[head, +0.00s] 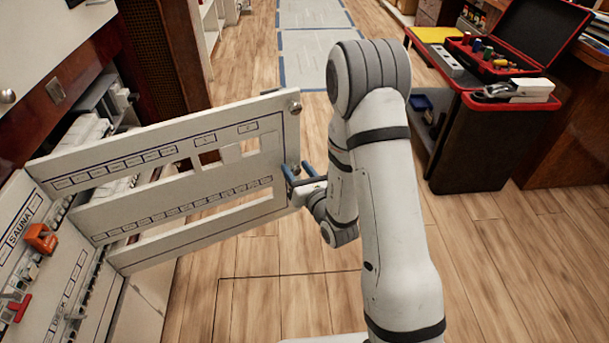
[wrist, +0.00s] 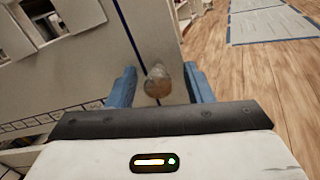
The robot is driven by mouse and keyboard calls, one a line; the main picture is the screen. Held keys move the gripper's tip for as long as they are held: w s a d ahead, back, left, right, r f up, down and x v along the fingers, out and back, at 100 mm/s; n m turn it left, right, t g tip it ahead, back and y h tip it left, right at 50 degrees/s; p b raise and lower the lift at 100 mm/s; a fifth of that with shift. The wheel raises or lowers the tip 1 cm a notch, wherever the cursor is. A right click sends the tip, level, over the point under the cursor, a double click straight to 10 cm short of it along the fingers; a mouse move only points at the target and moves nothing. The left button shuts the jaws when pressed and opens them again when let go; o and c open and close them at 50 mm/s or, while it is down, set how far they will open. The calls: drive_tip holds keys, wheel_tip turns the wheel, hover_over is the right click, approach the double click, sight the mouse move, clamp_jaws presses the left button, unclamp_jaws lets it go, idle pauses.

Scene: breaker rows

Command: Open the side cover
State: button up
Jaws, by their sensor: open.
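The side cover (head: 160,142) is a white slotted panel with rows of small labels. It stands swung out from the cabinet at the left of the head view, over the floor. Its bare surface also fills the upper left of the wrist view (wrist: 85,65). A round metal knob (head: 295,107) is at its upper outer corner. My gripper (head: 297,174) is at the cover's outer edge, its blue fingers open. In the wrist view a metal knob (wrist: 157,80) sits between the open fingers, with a gap on both sides. Whether the fingers touch the cover is unclear.
The breaker cabinet (head: 40,215) with a SAUNA label, an orange clip (head: 41,238) and a red clip (head: 16,305) is at the left. A black tool cart (head: 475,150) with an open case stands at the right. The wooden floor between is clear.

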drive_tip(key=p+v, duration=0.2)
drive_tip(key=v, duration=0.1)
drive_tip(key=p+v, duration=0.2)
drive_tip(key=shift+r, duration=0.35)
drive_tip(key=p+v, duration=0.2)
drive_tip(key=p, duration=0.1)
drive_tip(key=shift+s+f+p, duration=0.2)
drive_tip(key=shift+f+p, duration=0.05)
drive_tip(key=shift+p, duration=0.05)
drive_tip(key=shift+c, duration=0.5)
